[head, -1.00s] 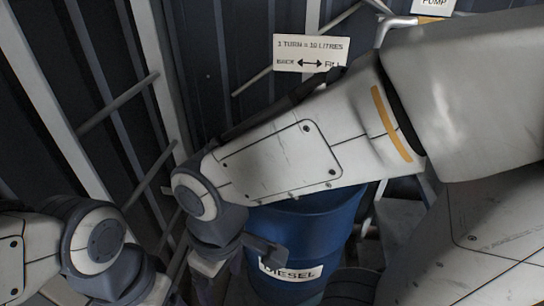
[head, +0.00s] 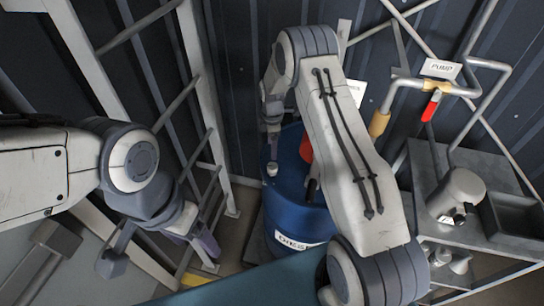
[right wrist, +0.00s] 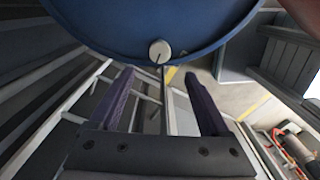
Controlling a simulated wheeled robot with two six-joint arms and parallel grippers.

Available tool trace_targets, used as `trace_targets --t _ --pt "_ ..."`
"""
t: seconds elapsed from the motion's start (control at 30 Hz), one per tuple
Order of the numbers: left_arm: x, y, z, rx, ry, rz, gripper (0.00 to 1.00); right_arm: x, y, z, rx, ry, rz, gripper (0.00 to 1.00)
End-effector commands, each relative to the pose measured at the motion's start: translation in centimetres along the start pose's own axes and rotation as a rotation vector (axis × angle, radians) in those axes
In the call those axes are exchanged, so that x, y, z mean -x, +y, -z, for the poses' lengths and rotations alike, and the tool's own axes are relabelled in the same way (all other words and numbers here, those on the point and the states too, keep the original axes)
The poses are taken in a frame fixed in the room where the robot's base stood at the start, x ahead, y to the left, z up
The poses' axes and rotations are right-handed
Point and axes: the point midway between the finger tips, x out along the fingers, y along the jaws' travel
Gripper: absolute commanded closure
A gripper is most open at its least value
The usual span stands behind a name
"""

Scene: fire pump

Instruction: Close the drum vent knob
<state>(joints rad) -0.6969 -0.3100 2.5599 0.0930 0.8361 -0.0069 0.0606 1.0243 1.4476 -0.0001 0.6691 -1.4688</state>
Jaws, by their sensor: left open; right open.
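The blue diesel drum (head: 290,215) stands in the corner, partly hidden behind my right arm. A small pale round knob (head: 271,169) shows at the left of its top; it appears in the right wrist view as a white disc (right wrist: 160,51) against the blue drum. My right gripper (right wrist: 160,74) is open and empty, its two purple fingers pointing toward the knob. The knob lies beyond the fingertips, roughly midway between them, with no contact visible. In the head view the right hand is close above the knob. My left gripper (head: 204,245) is open at lower left, away from the drum.
A grey bench (head: 480,232) with a metal can (head: 457,195) stands at right. Pipes with a red-handled valve (head: 431,106) and a PUMP sign (head: 441,68) are above it. A red part (head: 306,148) on the drum is mostly hidden by my arm. A ladder-like frame (head: 205,100) stands left.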

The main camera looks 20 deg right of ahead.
Motion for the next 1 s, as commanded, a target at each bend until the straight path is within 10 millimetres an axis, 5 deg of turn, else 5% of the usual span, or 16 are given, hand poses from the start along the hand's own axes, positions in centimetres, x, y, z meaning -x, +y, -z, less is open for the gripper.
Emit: trace_targets --t 0.6,1.0 --pt "4.0 0.3 0.2 0.001 0.0 0.0 0.25 -8.9 0.0 0.0 0.005 0.0 0.001 0.19" --pt "4.3 0.3 0.2 0.001 0.0 0.0 0.25 -10.5 0.1 0.0 0.005 0.001 -0.002 0.19"
